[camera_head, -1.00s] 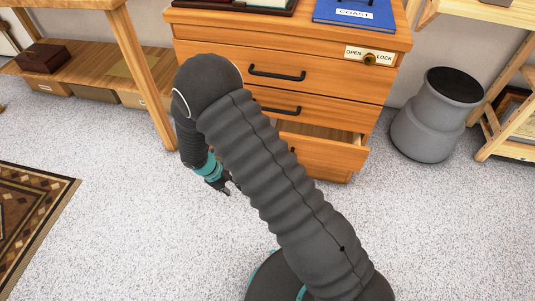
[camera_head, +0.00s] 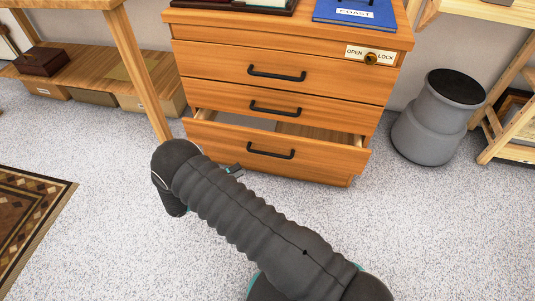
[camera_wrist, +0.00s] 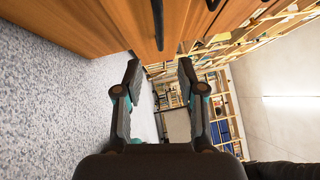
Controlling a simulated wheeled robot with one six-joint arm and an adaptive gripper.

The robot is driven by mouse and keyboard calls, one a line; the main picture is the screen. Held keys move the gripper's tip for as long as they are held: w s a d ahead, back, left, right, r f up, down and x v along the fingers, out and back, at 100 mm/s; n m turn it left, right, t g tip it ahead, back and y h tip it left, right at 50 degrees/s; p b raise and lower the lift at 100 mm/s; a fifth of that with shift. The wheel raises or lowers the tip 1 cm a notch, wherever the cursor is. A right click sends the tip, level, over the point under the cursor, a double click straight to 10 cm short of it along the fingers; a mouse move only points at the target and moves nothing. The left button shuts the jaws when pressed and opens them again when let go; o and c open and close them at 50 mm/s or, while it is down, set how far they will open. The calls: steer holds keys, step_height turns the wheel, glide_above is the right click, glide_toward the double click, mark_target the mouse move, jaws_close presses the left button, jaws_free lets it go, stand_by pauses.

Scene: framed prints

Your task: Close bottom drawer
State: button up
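The wooden cabinet's bottom drawer (camera_head: 215,137) is pulled partly out, and its dark bar handle (camera_head: 270,151) is in plain view. A strip of its interior shows behind the front panel. My gripper (camera_head: 232,169) is low, by the lower left part of the drawer front, mostly hidden behind my arm in the head view. In the wrist view my gripper (camera_wrist: 160,72) has its two fingers spread with nothing between them. Wooden drawer fronts (camera_wrist: 110,22) and a dark handle (camera_wrist: 158,22) lie beyond the fingertips there. I cannot tell whether the gripper touches the drawer.
The upper drawers (camera_head: 230,68) look shut. An open/lock plate (camera_head: 370,55) is on the cabinet, and a blue book (camera_head: 352,12) lies on top. A grey bin (camera_head: 432,125) stands at right, a wooden table leg (camera_head: 143,75) at left.

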mark_target(267, 153)
steer(key=p+x, duration=0.1)
steer(key=x, duration=1.2)
jaws_close()
